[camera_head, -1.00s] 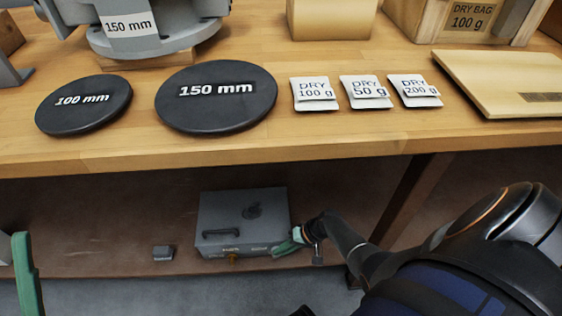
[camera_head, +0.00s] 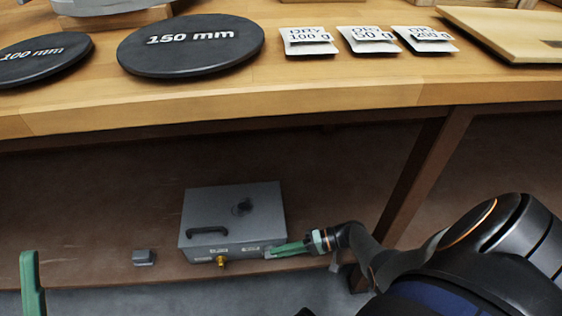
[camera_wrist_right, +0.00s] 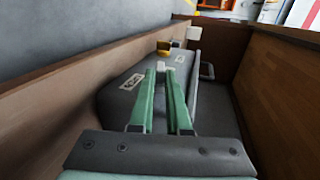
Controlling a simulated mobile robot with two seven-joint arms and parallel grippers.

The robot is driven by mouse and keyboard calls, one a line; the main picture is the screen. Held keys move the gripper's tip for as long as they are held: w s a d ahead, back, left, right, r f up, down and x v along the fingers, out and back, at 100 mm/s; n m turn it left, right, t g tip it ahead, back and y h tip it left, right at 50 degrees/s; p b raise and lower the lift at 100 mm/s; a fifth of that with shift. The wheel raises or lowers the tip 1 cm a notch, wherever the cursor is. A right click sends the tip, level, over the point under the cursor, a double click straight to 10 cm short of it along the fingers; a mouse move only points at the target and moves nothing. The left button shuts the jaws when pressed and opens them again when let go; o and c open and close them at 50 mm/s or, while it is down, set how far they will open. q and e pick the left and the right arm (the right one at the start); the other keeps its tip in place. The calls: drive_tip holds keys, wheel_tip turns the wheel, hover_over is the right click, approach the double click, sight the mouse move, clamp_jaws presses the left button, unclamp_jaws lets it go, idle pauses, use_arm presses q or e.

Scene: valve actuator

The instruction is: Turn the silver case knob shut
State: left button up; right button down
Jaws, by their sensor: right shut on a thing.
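The grey-silver case (camera_head: 235,220) lies on the low shelf under the bench, with a dark handle on top and a brass fitting (camera_head: 221,261) on its front. It also shows in the right wrist view (camera_wrist_right: 125,98). My right gripper (camera_head: 270,252) reaches in from the right along the case's front. Its green fingers are shut on the small pale knob (camera_head: 267,252) at the right of that front, mostly hidden by the fingertips. One green finger of my left gripper (camera_head: 32,285) shows at lower left, away from the case.
A small grey block (camera_head: 143,257) sits on the shelf left of the case. The wooden bench top (camera_head: 340,97) overhangs the case, with black discs and dry packets on it. A brown bench leg (camera_head: 415,185) stands to the right. The shelf's left side is mostly clear.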

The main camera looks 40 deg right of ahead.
use_arm(q)
drive_tip(key=shift+f+b, duration=0.4)
drive_tip(key=shift+f, duration=0.2)
use_arm(e)
drive_tip(key=shift+s+a+f+y, duration=0.1)
drive_tip(key=shift+a+f+y, duration=0.05)
drive_tip(key=shift+y, duration=0.45)
drive_tip(key=c, duration=0.9)
unclamp_jaws()
